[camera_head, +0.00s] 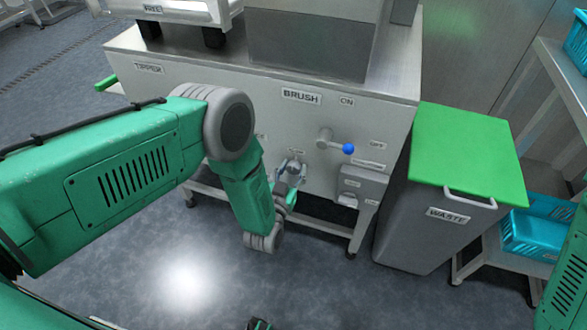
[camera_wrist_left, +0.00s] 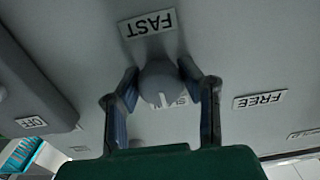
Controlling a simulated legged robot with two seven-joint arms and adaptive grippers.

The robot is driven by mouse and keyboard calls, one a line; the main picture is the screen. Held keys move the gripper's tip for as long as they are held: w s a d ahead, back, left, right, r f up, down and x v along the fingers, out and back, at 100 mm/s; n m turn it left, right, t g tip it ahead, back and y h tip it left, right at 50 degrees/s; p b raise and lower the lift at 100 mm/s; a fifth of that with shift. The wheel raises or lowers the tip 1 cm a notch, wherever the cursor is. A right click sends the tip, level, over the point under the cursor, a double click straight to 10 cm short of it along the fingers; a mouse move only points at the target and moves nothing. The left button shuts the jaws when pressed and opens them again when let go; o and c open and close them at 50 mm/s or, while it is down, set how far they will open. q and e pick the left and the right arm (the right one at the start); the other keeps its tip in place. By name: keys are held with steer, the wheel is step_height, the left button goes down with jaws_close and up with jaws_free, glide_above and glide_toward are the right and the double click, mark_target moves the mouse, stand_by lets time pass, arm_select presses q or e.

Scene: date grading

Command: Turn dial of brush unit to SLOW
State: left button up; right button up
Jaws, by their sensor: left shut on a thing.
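The dial (camera_wrist_left: 160,84) of the brush unit is a round grey knob on the metal front panel, with a white pointer mark on its lower part in the left wrist view. My left gripper (camera_wrist_left: 158,76) is shut on it, one finger on each side. In that upside-down view, the FAST label (camera_wrist_left: 148,23) is above the dial and the FREE label (camera_wrist_left: 260,100) is to its right. Another label behind the dial is mostly hidden. In the head view my left gripper (camera_head: 291,172) is at the panel below the BRUSH sign (camera_head: 301,97) and covers most of the dial.
A lever with a blue knob (camera_head: 348,149) sticks out right of the dial, between ON and OFF labels. A grey box (camera_head: 361,186) is mounted below it. A grey WASTE bin (camera_head: 425,222) with a green lid stands at the right. The floor in front is clear.

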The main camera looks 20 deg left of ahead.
arm_select(q)
steer(key=shift+s+d+f, duration=0.1)
steer(key=shift+s+f, duration=0.15)
steer(key=shift+f, duration=0.1)
steer(key=o, duration=1.2)
steer(key=shift+w+r, duration=0.1)
steer(key=shift+w, duration=0.05)
steer(key=shift+r, duration=0.1)
steer(key=s, duration=1.2)
steer(key=shift+a, duration=0.2)
